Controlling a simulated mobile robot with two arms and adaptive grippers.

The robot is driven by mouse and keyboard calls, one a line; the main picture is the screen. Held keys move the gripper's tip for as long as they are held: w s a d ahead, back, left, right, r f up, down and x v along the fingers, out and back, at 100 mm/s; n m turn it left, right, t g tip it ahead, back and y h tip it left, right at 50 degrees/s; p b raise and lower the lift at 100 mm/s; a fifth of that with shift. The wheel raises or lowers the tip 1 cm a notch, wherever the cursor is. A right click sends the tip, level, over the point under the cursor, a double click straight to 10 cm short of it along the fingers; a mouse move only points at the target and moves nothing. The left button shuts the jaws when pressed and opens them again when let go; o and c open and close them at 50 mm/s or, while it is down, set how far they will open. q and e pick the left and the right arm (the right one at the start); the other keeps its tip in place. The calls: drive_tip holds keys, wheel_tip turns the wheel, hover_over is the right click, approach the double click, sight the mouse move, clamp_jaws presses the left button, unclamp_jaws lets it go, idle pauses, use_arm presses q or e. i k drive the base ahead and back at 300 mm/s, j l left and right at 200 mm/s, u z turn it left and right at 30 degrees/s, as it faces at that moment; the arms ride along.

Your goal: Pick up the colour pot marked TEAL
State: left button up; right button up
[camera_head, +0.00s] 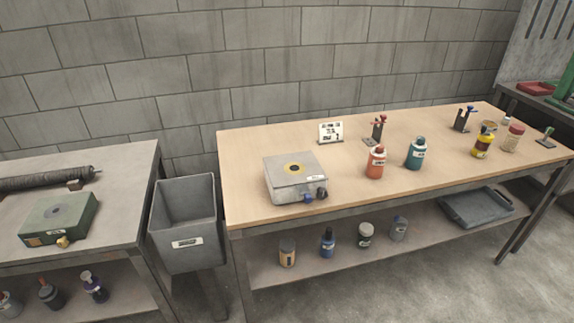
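A teal pot (415,154) with a dark teal cap and a white label stands upright on the wooden table (245,160), right of the middle. The label is too small to read. A red-orange pot (376,162) stands just left of it, with a small gap between them. Neither of my grippers is in view.
A grey hotplate-like box (295,178) sits to the left on the wooden table. A white sign (330,132) and two dark stands (376,130) (463,119) are behind. A yellow pot (482,146) stands right. A grey bin (184,224) fills the gap between tables.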

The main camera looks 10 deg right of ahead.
sight(415, 158)
drive_tip(key=z, duration=1.25)
drive_tip(key=i+l, duration=0.15)
drive_tip(key=l, duration=0.1)
